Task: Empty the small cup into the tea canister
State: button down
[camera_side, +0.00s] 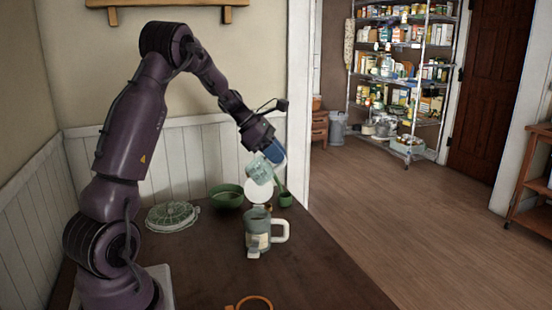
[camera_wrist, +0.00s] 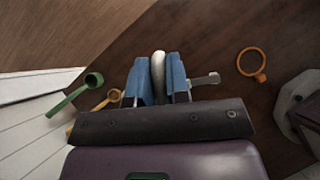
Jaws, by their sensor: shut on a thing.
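My gripper (camera_side: 272,153), with blue fingers, is shut on the small cup (camera_side: 258,170), a pale teal cup. The cup is tilted in the air above and behind the tea canister. In the wrist view a white curved part (camera_wrist: 158,72), likely the cup's handle, sits between the fingers (camera_wrist: 158,82). The tea canister (camera_side: 255,228) is grey-green with a pale label and a white handle on its right; it stands upright on the dark table. A metal piece (camera_wrist: 207,79) shows beside the right finger. The cup's contents and the canister's inside are hidden.
A green bowl (camera_side: 227,196) and a pale green ribbed dish (camera_side: 172,217) stand to the left. A white disc (camera_side: 258,190) is behind the canister. A green scoop (camera_side: 285,199) is to its right. An orange ring-shaped utensil (camera_side: 250,302) lies at the front; the table (camera_side: 320,275) right of it is clear.

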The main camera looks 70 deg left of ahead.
jog(key=shift+r+g+y, duration=0.6)
jog(key=shift+r+g, duration=0.05)
jog(key=shift+g, duration=0.35)
jog(key=shift+w+r+g+y, duration=0.1)
jog(key=shift+r+g+y, duration=0.65)
jog(key=shift+g, duration=0.45)
jog(key=shift+r+g+y, duration=0.45)
jog(key=shift+r+g, duration=0.05)
jog(key=shift+g, duration=0.3)
jog(key=shift+r+g, duration=0.3)
jog(key=shift+r, duration=0.95)
